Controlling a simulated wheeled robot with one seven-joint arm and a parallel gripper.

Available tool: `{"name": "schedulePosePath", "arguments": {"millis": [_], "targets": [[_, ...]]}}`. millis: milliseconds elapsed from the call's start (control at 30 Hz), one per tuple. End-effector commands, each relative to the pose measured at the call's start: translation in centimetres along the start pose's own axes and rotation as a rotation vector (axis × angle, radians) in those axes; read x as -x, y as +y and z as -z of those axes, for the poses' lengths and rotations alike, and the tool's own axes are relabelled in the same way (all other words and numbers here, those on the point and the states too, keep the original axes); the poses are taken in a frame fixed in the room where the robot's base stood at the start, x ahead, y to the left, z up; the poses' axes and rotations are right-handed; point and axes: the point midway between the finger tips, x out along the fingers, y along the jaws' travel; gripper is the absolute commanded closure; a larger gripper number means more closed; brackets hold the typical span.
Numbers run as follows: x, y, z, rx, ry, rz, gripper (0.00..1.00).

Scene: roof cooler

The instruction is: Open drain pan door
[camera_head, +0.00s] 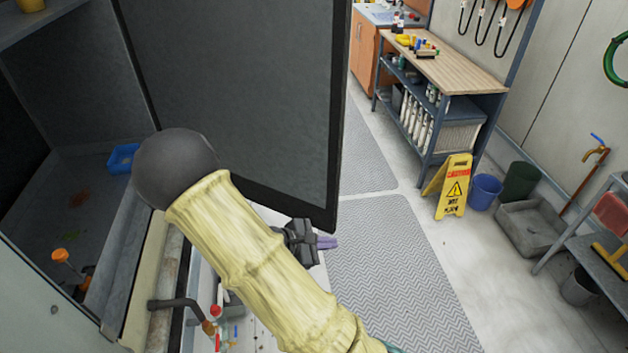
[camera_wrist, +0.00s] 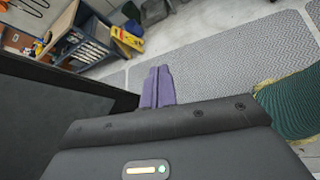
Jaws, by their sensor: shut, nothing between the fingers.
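The drain pan door (camera_head: 245,90) is a large dark panel. It stands swung outward, with the dark compartment (camera_head: 75,180) open to view on its left. In the wrist view the door (camera_wrist: 50,105) fills the left side. My gripper (camera_head: 328,242) is just below and beside the door's lower right corner. Its purple fingers also show in the wrist view (camera_wrist: 157,86), pressed together with nothing between them. They point away over the floor mat, and I cannot tell whether the gripper body touches the door. My arm covers part of the compartment's front edge.
A blue block (camera_head: 123,157) and an orange-capped part (camera_head: 61,256) are in the compartment. A bent pipe (camera_head: 180,304) sticks out below. Beyond are a workbench (camera_head: 445,70), a yellow wet-floor sign (camera_head: 453,187) and a blue bucket (camera_head: 484,191). The grey mat (camera_head: 395,270) is clear.

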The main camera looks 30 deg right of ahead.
Motion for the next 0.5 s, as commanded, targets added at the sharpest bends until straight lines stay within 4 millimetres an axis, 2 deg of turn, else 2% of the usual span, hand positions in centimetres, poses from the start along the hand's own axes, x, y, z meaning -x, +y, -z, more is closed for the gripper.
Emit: {"name": "schedulePosePath", "arguments": {"millis": [167,300,400,500], "targets": [[0.5,5.2,2.0,0.253,-0.19,-0.314,1.0],[2.4,8.9,4.3,0.42,-0.309,-0.552,1.0],[3.7,10.4,5.7,0.496,-0.361,-0.667,1.0],[4.5,11.2,6.4,0.532,-0.385,-0.725,1.0]]}}
